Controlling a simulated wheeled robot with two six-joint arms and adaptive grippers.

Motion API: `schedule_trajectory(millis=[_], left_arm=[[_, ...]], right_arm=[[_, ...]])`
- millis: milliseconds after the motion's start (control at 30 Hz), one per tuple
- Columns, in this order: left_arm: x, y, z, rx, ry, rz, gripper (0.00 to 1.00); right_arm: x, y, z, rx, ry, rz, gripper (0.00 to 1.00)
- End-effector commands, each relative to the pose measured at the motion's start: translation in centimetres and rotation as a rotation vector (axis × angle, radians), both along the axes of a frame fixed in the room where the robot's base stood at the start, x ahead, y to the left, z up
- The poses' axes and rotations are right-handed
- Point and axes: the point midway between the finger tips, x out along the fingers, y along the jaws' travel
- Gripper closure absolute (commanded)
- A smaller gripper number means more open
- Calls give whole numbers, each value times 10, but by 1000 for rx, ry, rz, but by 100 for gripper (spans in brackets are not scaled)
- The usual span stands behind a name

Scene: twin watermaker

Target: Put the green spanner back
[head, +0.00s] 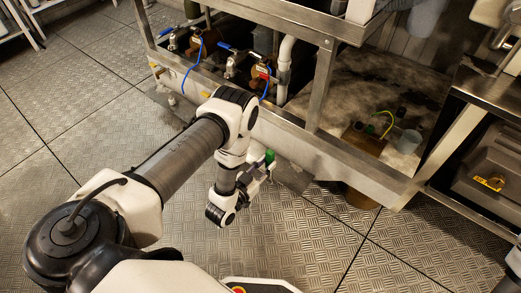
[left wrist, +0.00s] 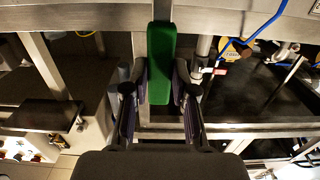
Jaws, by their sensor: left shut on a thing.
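The green spanner (left wrist: 161,55) shows in the left wrist view as a green handle standing between my fingers. My left gripper (left wrist: 161,88) is shut on it, with one dark finger on each side. In the head view my left gripper (head: 262,171) is in front of the steel frame, low over the floor. Only a small green end of the spanner (head: 270,156) shows there; the rest is hidden by the gripper or too small to make out. My right gripper is not in view.
The steel frame (head: 325,85) runs across the back, with blue-handled valves (head: 198,45) and a white pipe (head: 285,60) inside it. A grey cup (head: 408,141) and a brown box (head: 362,138) stand on its lower deck. A dark case (head: 492,165) is at right. The metal floor (head: 75,140) is clear at left.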

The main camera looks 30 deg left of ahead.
Motion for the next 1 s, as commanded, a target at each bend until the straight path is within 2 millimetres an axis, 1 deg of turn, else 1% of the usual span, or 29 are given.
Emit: schedule_trajectory(millis=[100,167,400,500,633,800,833,1000], left_arm=[[17,17,-7,1,-9,7,100],[29,30,-7,2,-8,7,100],[86,82,-15,2,-9,5,100],[104,99,-16,3,-7,4,100],[114,108,-19,1,-3,2,100],[115,108,-49,2,-1,0,100],[115,108,-52,1,-2,0,100],[115,108,-48,1,-1,1,100]], right_arm=[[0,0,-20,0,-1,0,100],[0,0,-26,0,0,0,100],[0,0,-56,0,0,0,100],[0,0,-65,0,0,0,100],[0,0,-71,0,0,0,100],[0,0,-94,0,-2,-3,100],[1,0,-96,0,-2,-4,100],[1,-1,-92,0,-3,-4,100]])
